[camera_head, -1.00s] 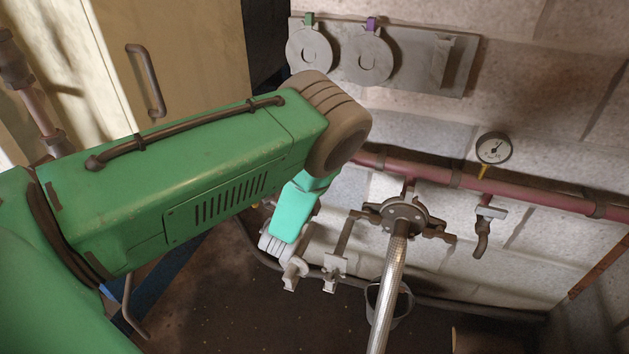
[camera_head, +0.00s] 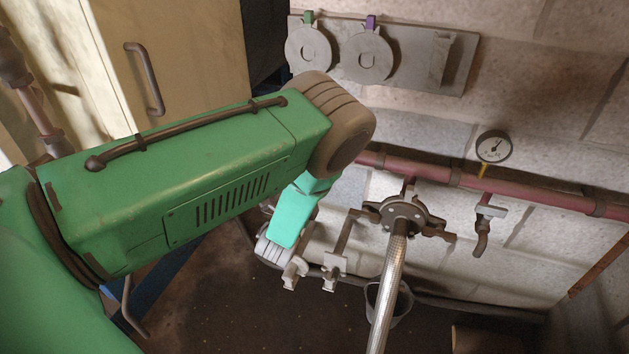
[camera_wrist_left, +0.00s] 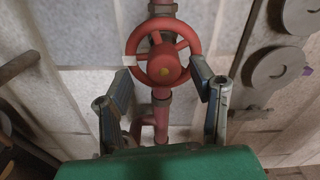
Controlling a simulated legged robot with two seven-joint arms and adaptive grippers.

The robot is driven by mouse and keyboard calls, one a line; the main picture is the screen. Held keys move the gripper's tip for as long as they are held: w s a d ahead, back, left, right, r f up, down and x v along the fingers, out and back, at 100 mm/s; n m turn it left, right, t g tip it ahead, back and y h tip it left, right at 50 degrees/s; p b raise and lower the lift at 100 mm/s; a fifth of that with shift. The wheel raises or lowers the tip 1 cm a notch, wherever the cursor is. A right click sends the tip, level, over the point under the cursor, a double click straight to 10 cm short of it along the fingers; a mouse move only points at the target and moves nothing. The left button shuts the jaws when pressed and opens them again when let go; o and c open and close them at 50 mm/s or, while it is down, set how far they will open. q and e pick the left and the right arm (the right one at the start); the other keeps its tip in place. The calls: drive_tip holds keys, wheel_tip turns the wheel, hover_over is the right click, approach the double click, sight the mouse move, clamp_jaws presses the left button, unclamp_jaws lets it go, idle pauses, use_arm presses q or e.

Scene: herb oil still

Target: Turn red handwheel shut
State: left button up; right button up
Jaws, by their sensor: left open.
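My left gripper (camera_wrist_left: 162,75) is open, with one finger on each side of the wheel's lower half. The fingertips look close to the rim; I cannot tell whether they touch it. In the head view the handwheel does not show, and my green left arm covers part of the wall pipe. My right gripper is in neither view.
In the head view a red pipe (camera_head: 540,196) runs along the block wall, with a dial gauge (camera_head: 494,146) and a tap (camera_head: 484,230). A grey fitting (camera_head: 404,213) carries a ribbed metal tube (camera_head: 390,285). A bucket (camera_head: 402,302) stands below. A cabinet (camera_head: 190,60) is at left.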

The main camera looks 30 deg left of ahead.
use_arm(q)
drive_tip(key=v, duration=1)
drive_tip(key=shift+s, duration=0.3)
drive_tip(key=shift+f, duration=0.1)
